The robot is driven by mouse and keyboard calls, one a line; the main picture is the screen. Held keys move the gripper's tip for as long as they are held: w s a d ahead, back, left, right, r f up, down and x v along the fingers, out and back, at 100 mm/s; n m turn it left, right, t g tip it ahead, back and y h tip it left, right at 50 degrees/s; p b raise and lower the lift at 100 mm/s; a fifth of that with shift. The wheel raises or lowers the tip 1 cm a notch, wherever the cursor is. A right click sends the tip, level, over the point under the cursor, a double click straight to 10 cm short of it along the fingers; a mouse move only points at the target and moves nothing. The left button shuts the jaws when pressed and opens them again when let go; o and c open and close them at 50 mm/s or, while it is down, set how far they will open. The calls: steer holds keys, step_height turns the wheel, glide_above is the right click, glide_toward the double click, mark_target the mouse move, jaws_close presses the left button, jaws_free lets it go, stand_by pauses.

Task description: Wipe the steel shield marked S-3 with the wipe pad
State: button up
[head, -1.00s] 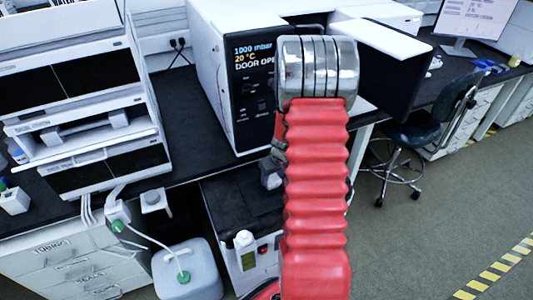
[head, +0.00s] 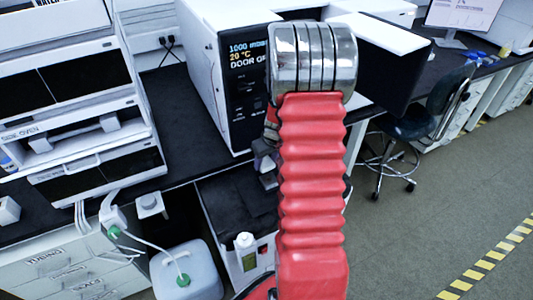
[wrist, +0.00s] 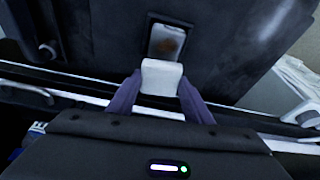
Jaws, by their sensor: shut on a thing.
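My gripper (wrist: 160,88) has dark purple fingers closed on a white wipe pad (wrist: 162,75) in the wrist view. Just beyond the pad is a small steel plate (wrist: 167,40) with a brown smudge, set in a dark panel (wrist: 105,45). The pad overlaps the plate's lower edge in the picture; I cannot tell whether they touch. No S-3 mark is readable. In the head view my red-sleeved arm hides the gripper, pad and plate.
A white cabinet with a display (head: 247,70) stands on the black bench, its dark-faced door (head: 385,70) swung out to the right. Stacked white instruments (head: 90,125) are at left. A jug (head: 185,275) and a stool (head: 405,125) stand below the bench.

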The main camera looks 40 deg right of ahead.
mark_target(264, 160)
steer(key=shift+r, duration=1.9)
steer(key=w+a+r, duration=0.2)
steer(key=w+a, duration=0.1)
steer(key=a, duration=0.7)
steer(key=w+a+r+n, duration=0.1)
steer(key=w+a+r, duration=0.1)
steer(key=a, duration=0.9)
steer(key=w+a+r, duration=0.3)
steer(key=a, duration=0.7)
steer(key=shift+w+a+n+y, duration=0.3)
steer(key=shift+a+n, duration=0.05)
steer(key=shift+n, duration=0.05)
